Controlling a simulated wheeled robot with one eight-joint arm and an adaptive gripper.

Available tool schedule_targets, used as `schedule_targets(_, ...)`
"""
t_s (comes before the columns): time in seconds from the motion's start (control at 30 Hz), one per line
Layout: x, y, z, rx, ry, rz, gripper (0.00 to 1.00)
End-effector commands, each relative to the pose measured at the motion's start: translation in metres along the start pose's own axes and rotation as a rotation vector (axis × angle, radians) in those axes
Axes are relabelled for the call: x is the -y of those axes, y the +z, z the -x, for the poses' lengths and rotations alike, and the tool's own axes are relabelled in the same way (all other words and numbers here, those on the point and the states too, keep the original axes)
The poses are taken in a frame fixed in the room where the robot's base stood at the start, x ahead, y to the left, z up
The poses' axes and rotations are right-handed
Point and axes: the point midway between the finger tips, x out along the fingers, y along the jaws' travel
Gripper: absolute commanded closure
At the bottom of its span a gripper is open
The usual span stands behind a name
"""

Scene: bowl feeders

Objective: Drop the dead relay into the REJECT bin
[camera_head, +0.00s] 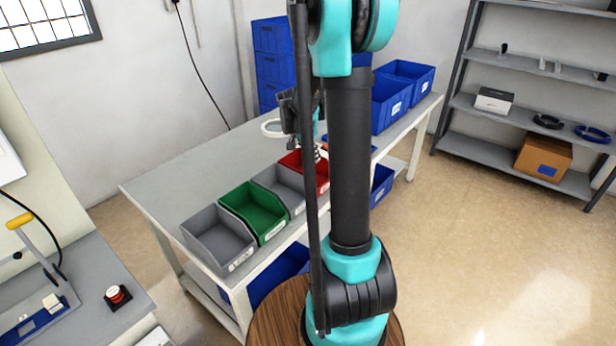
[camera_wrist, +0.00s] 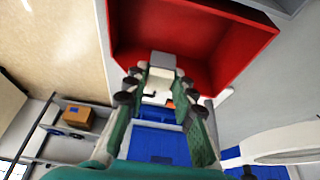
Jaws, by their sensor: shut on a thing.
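My gripper (camera_wrist: 165,80) is shut on the relay (camera_wrist: 163,62), a small pale grey-white block between the fingertips in the wrist view. The relay appears over the open red bin (camera_wrist: 215,45), near the bin's rim; how high above it I cannot tell. In the head view the red bin (camera_head: 296,160) stands on the bench at the right end of the bin row, partly behind my arm. The relay cannot be made out there, and the bin's label is not readable.
Beside the red bin stand a grey bin (camera_head: 270,176), a green bin (camera_head: 262,203) and another grey bin (camera_head: 210,232). A white ring (camera_head: 272,127) stands behind them. Blue crates (camera_head: 392,103) are at the bench's far end. The bench's left part (camera_head: 170,190) is clear.

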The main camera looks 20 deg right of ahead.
Motion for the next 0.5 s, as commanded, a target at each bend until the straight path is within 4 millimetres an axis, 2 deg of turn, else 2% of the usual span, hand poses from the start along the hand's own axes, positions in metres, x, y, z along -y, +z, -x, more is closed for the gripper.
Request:
schedule_targets(0.03,0.0000,0.0000,0.0001,0.000,0.000,0.000,0.71)
schedule_targets(0.2,0.0000,-0.0001,0.0002,0.000,0.000,0.000,0.51)
schedule_targets(0.5,0.0000,-0.0001,0.0010,0.000,0.000,0.000,0.51)
